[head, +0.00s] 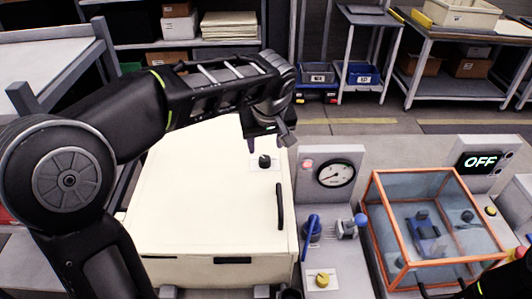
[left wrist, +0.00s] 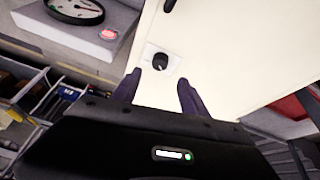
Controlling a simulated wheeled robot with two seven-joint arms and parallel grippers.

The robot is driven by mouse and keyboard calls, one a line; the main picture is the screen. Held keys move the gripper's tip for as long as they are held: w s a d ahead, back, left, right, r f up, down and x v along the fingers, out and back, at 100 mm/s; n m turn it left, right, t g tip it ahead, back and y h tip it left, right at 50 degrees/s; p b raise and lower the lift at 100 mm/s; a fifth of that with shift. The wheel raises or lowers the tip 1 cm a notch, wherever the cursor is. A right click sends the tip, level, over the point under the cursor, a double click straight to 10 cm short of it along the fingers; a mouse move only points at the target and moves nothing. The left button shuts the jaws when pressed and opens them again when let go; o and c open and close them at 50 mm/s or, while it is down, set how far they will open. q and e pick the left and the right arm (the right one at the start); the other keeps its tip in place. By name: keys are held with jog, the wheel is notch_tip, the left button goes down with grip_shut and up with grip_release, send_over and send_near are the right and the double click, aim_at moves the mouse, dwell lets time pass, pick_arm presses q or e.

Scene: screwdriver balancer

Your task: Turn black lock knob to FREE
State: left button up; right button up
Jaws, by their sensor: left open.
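The black lock knob (head: 264,161) sits on a small pale plate on top of the cream cabinet (head: 190,210). It also shows in the left wrist view (left wrist: 160,61), just beyond my fingertips, with a small light mark on it. My left gripper (head: 265,138) is over the cabinet's back right corner, close to the knob. In the left wrist view its two dark fingers (left wrist: 159,78) are apart, with nothing between them, and the knob lies ahead of the gap. The plate's lettering is too small to read. My right gripper is not clearly seen.
A black handle (head: 280,206) stands on the cabinet's right side. To the right are a pressure gauge (head: 335,174), a blue lever (head: 311,230), a yellow knob (head: 322,280) and an orange-framed clear box (head: 425,225). A display (head: 481,161) reads OFF.

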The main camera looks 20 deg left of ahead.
aim_at(264, 158)
pick_arm(q)
jog(key=shift+p+x, duration=0.75)
jog(key=shift+x, duration=3.2)
jog(key=shift+c, duration=0.2)
grip_shut()
